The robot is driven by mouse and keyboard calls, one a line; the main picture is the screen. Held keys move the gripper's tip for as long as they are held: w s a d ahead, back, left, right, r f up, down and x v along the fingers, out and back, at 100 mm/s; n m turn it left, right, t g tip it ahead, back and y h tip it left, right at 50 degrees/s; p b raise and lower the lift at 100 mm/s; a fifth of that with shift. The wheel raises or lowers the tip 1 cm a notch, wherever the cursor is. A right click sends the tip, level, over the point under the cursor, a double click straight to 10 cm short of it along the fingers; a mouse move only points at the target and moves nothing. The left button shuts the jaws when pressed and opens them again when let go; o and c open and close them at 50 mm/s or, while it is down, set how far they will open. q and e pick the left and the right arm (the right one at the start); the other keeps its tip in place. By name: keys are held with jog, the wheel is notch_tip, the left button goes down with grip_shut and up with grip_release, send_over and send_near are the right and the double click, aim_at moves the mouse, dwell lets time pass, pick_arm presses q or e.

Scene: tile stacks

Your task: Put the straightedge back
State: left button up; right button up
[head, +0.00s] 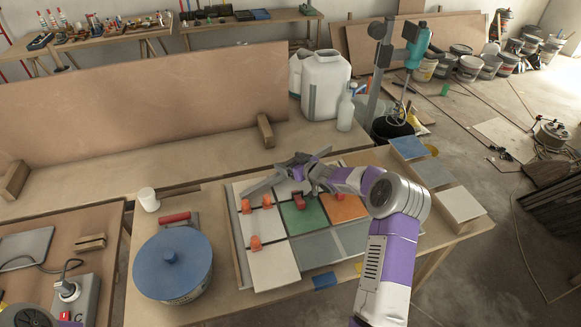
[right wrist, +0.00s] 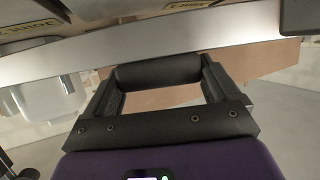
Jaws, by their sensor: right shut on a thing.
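My right gripper (head: 308,172) is shut on the straightedge (head: 262,185), a long grey bar held over the back of the tile layout. In the right wrist view the straightedge (right wrist: 150,62) runs across the picture as a pale metal strip, with a dark bar (right wrist: 158,75) between the fingers. The gripper hides part of the straightedge in the head view. I cannot tell whether the straightedge touches the tiles. The laid tiles are white, green (head: 303,217), orange (head: 343,207) and grey, with orange-red clips (head: 254,242) on some joints.
A blue-lidded bucket (head: 172,262), a red-handled trowel (head: 178,218) and a white cup (head: 148,199) stand left of the tiles. Tile stacks (head: 461,204) line the right side. Behind are a wooden block (head: 265,130), white canister (head: 325,85), spray bottle (head: 346,108) and mixer stand (head: 378,70).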

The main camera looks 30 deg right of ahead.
jog(key=shift+f, duration=0.25)
jog(key=shift+f, duration=0.1)
jog(key=o, duration=1.1)
jog(key=shift+f, duration=0.15)
jog(key=shift+s+r, duration=0.15)
jog(key=shift+r, duration=0.15)
jog(key=shift+p+v, duration=0.8)
jog(key=shift+v, duration=5.05)
